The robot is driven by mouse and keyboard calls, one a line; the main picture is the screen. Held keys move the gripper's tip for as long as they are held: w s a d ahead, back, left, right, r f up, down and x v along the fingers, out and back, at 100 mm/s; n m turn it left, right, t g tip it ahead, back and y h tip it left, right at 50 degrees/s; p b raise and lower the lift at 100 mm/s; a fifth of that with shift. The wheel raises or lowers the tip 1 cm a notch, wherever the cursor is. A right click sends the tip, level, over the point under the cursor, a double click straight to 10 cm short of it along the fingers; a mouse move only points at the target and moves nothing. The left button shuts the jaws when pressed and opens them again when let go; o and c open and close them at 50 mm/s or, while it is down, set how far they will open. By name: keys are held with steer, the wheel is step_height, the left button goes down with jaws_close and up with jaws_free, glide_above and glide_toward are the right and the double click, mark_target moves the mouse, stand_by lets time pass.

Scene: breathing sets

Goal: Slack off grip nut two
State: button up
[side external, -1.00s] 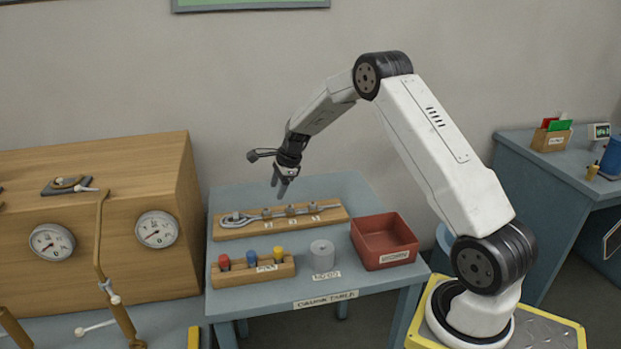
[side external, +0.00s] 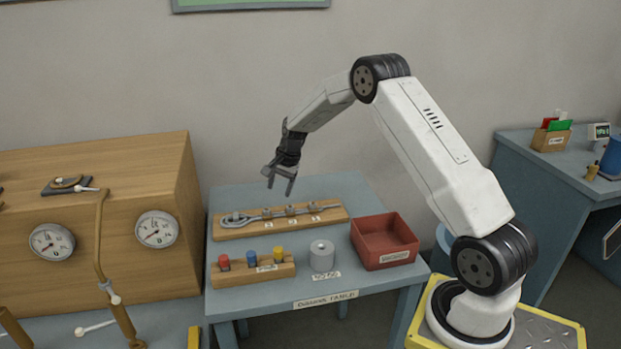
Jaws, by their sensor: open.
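A wooden board (side external: 230,232) lies toward the back of the blue-grey table, with a long metal rod bearing a loop at its left end. Three nuts sit along the rod above small number labels that are hard to read. The middle one, apparently grip nut two (side external: 290,210), lies between the left nut (side external: 266,213) and the right nut (side external: 313,206). My gripper (side external: 280,187) is open and empty, fingers pointing down. In the picture it is above the left and middle nuts, apart from them. Its exact height cannot be told.
In front of the board stand a wooden rack (side external: 287,271) with red, blue and yellow pegs and a grey cylinder (side external: 322,256). A red bin (side external: 384,241) is at the right. A wooden cabinet with gauges (side external: 100,230) borders the table on the left.

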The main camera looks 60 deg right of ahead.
steer(key=n, duration=0.6)
steer(key=d+n+g, duration=0.1)
steer(key=n, duration=0.5)
steer(key=s+n+g+h, duration=0.1)
steer(key=n, duration=0.6)
steer(key=shift+d+r, duration=0.15)
steer(key=shift+d, duration=0.25)
steer(key=n, duration=0.5)
steer(key=shift+s+d+r+n+g+h, duration=0.1)
steer(key=shift+d+r+n+g+h, duration=0.05)
steer(key=shift+d+n+g+h, duration=0.2)
steer(key=shift+d, duration=0.1)
stand_by(0.3)
steer(key=w+a+m+t+h, duration=0.2)
steer(key=a+m, duration=0.6)
steer(key=m, duration=1.3)
steer(key=shift+w+f+h, duration=0.25)
steer(key=shift+w+h, duration=0.4)
steer(key=shift+h, duration=0.3)
